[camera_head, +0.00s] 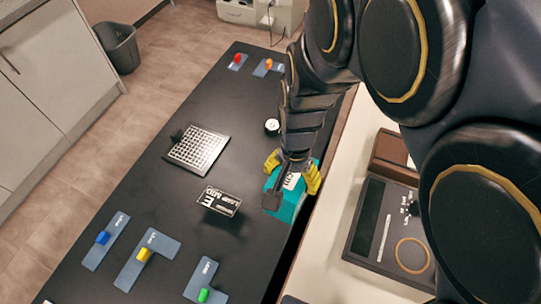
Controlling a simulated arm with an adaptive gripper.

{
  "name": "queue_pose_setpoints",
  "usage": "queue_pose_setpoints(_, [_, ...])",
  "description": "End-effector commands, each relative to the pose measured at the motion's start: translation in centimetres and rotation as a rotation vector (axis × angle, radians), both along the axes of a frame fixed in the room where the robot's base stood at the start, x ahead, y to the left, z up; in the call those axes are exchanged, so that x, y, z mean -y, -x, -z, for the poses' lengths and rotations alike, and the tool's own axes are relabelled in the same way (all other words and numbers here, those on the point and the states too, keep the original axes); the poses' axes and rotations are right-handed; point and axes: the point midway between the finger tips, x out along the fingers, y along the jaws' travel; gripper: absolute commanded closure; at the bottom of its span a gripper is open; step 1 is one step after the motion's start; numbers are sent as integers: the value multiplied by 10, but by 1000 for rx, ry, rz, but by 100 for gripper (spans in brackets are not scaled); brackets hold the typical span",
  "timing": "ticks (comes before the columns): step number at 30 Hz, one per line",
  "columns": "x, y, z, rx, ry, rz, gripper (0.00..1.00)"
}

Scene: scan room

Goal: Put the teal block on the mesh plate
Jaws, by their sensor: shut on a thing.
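The teal block (286,206) is at the right edge of the black table, partly covered by my gripper. My gripper (292,174) comes down over it with its yellow fingers on either side, shut on the block. I cannot tell whether the block touches the table. The mesh plate (198,149), a pale square grid with a dark part at its upper left corner, lies on the table to the left of and farther back than the block. Nothing lies on it.
A black label plate (219,201) is between the block and the front mats. Blue mats with blue (103,237), yellow (144,254) and green (203,295) pieces lie in front. A small round white-topped item (272,126) stands right of the mesh plate. Red and orange pieces are far back.

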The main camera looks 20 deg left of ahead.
Motion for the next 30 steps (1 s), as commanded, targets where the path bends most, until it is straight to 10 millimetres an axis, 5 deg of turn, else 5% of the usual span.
queue_pose_setpoints(7, [-38, -18, -8, 13, 4, -5, 64])
queue_pose_setpoints(14, [-107, -31, -16, 17, 5, -27, 64])
queue_pose_setpoints(21, [-171, -23, -22, 10, 1, -64, 64])
queue_pose_setpoints(30, [-206, -13, -24, 1, -2, -89, 64])
